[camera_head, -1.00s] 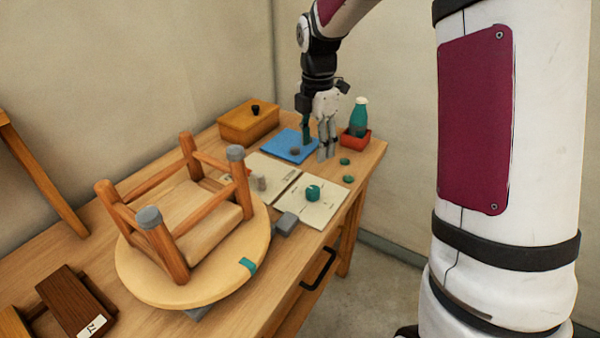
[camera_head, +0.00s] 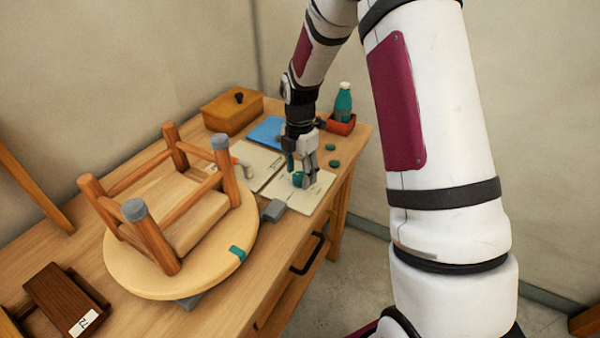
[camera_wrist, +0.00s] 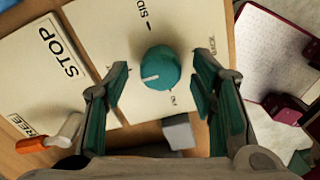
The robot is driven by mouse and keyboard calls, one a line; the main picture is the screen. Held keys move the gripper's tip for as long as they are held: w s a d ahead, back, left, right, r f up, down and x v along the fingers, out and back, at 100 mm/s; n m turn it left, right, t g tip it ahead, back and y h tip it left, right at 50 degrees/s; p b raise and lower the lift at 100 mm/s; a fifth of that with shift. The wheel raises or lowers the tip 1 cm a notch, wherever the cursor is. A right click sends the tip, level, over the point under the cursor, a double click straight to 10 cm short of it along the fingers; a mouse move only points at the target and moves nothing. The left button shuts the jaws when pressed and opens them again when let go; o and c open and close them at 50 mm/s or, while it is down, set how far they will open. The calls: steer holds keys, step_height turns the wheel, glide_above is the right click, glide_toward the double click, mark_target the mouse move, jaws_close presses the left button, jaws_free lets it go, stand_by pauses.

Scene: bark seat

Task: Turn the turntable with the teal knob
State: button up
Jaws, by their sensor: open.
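The teal knob (camera_wrist: 160,68) sits on a cream panel (camera_wrist: 110,45) with printed labels. In the wrist view its white pointer line faces left. My gripper (camera_wrist: 162,88) is open, with its teal-padded fingers on either side of the knob's near edge and a gap to each side. In the head view my gripper (camera_head: 302,182) is low over the panel and partly hides the knob (camera_head: 297,179). The round wooden turntable (camera_head: 130,277) stands at the left of the bench with a teal mark (camera_head: 237,253) on its rim. An upturned stool (camera_head: 160,200) rests on it.
A grey block (camera_head: 273,210) sits between turntable and panel. A second panel (camera_wrist: 45,65) reads STOP, with an orange-tipped lever (camera_wrist: 45,141) beside it. A yellow box (camera_head: 232,112), blue sheet (camera_head: 265,132) and red tray with a teal bottle (camera_head: 343,102) are behind.

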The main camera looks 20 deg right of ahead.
steer(key=shift+f, duration=0.4)
steer(key=shift+c, duration=0.3)
steer(key=c, duration=1.1)
